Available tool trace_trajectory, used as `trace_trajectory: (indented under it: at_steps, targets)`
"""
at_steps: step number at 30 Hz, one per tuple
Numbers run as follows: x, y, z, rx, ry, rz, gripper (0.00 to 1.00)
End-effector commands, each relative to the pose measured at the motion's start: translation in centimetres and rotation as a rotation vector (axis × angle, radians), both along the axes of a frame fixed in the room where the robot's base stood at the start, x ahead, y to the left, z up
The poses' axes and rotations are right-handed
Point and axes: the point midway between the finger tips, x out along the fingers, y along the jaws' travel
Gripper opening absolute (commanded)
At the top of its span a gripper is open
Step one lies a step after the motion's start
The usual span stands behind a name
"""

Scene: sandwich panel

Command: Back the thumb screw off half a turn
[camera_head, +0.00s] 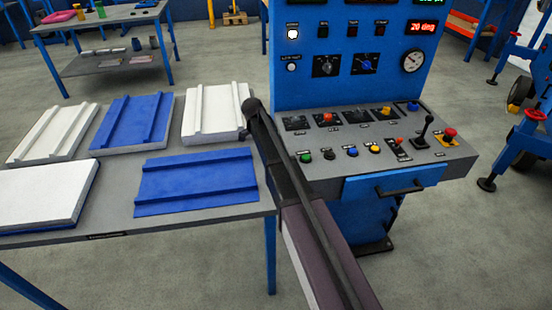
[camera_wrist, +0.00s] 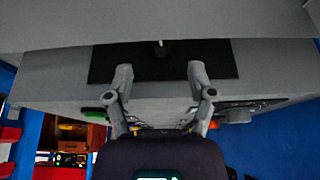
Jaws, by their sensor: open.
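In the wrist view my gripper (camera_wrist: 158,75) is open and empty, its two grey fingers spread. A small dark knob (camera_wrist: 161,46) with a pale mark sits on a black plate (camera_wrist: 218,62), ahead of the gap between the fingers. The fingertips overlap the plate in the picture; I cannot tell whether they touch it. I cannot tell whether this knob is the thumb screw. In the head view my dark arm crosses in front of the left side of the control console (camera_head: 345,187), and the gripper cannot be made out there.
The console carries several coloured buttons, a black lever (camera_head: 423,128) and a red mushroom button (camera_head: 449,133). Its upright blue panel (camera_head: 290,90) bears dials and displays. Left of it a table (camera_head: 222,220) holds white and blue panels (camera_head: 195,183). Open floor lies in front.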

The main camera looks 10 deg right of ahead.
Motion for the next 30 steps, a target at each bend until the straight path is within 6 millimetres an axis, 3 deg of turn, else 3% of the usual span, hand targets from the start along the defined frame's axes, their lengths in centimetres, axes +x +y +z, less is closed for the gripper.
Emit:
trace_trajectory:
  at_steps: [15, 30]
  targets:
    - [0.0, -1.5, -4.0, 0.000, 0.000, 0.001, 0.71]
    - [0.0, -1.7, -4.4, 0.000, 0.000, 0.002, 0.71]
